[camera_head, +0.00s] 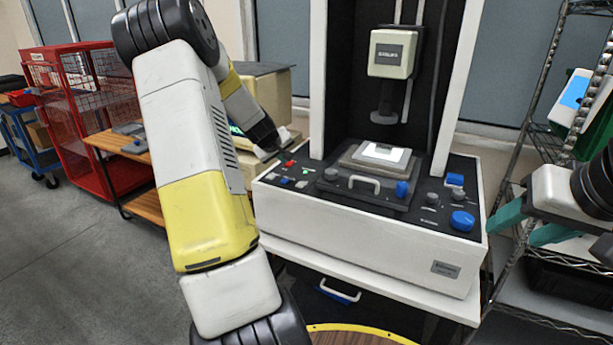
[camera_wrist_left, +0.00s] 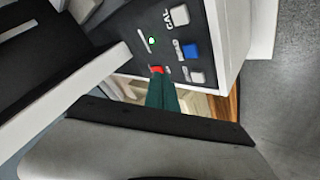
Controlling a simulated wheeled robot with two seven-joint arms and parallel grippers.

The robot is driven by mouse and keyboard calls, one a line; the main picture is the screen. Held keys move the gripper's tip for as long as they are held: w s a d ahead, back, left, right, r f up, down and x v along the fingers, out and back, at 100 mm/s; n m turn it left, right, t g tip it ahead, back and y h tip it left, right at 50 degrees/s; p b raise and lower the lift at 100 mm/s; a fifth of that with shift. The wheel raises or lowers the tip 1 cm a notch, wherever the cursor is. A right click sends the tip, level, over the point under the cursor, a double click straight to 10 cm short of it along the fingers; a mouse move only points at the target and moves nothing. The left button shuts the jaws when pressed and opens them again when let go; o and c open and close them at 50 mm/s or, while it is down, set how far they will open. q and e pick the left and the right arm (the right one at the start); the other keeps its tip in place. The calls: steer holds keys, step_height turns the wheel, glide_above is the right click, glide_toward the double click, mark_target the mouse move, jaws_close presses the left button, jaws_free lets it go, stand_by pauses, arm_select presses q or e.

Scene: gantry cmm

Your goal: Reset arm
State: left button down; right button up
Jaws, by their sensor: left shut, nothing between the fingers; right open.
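The white gantry machine (camera_head: 365,245) stands in the middle of the head view, with a black control panel on its front. A small red button (camera_head: 290,163) sits at the panel's left end. In the left wrist view the red button (camera_wrist_left: 156,69) is right at the tips of my left gripper (camera_wrist_left: 162,93), whose green fingers are shut with nothing between them. I cannot tell whether they touch it. In the head view the left fingertips are hard to make out beside the panel's left edge. My right gripper (camera_head: 531,225) is open and empty, right of the machine.
A blue knob (camera_head: 462,221) and several other controls are on the panel. A wire shelf rack (camera_head: 540,130) stands close to my right arm. A red mesh cage (camera_head: 95,95) and a wooden-topped bench (camera_head: 115,143) are at left. The grey floor at left is clear.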

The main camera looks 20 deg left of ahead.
stand_by(0.4)
arm_select(q)
steer(key=s+d+r+m+h, duration=0.1)
steer(key=s+d+r+m, duration=0.1)
steer(key=s+d+r, duration=0.3)
steer(key=s+d+r+m+g, duration=0.1)
steer(key=s+d+r+m, duration=0.15)
steer(key=d, duration=0.45)
steer(key=s+d+r+m+h, duration=0.1)
steer(key=s+d+r+m, duration=0.15)
steer(key=d+r, duration=0.3)
steer(key=s+d+r+m+g, duration=0.1)
steer(key=s+d, duration=0.4)
steer(key=s, duration=0.7)
steer(key=s+d+m+g+h, duration=0.1)
steer(key=s+d+m, duration=0.2)
steer(key=s, duration=0.9)
steer(key=shift+s+d+r, duration=0.3)
steer(key=shift+d+r, duration=0.05)
steer(key=shift+d, duration=0.65)
